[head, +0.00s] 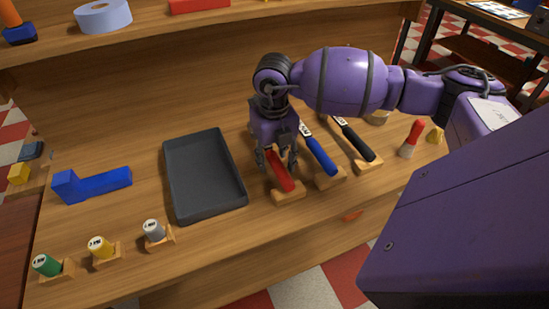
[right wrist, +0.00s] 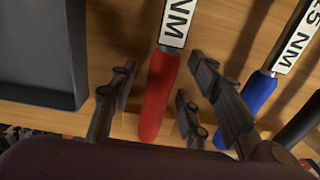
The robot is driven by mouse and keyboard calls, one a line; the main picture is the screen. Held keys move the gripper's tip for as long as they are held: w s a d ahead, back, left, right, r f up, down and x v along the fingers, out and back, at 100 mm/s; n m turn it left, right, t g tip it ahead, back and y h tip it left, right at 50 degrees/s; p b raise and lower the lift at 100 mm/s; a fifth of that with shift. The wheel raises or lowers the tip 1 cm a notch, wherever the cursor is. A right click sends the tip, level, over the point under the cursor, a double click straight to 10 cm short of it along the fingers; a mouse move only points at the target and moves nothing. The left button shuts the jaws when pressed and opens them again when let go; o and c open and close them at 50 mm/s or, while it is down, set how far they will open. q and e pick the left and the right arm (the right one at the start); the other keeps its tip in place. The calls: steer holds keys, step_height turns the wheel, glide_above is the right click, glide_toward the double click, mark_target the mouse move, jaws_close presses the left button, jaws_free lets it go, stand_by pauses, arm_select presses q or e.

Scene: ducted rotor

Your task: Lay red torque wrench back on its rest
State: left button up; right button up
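The red torque wrench (head: 282,177) lies on the bench, with its handle end at a small wooden rest (head: 290,195). In the right wrist view its red handle (right wrist: 158,95) and white "NM" label show; its head is out of that view. My right gripper (head: 275,158) comes down over the handle from above. In the right wrist view its fingers (right wrist: 160,90) are spread on both sides of the handle, with visible gaps, so it is open and holds nothing. My left gripper is not in view.
A blue-handled wrench (head: 320,156) lies close to the right, then a black-handled one (head: 357,143). A dark tray (head: 236,200) stands close on the left. A blue block tool (head: 95,184) and several small labelled cylinders (head: 154,230) are further left.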

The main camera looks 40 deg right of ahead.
step_height(320, 180, up, 12)
steer(key=shift+s+a, duration=0.15)
stand_by(0.5)
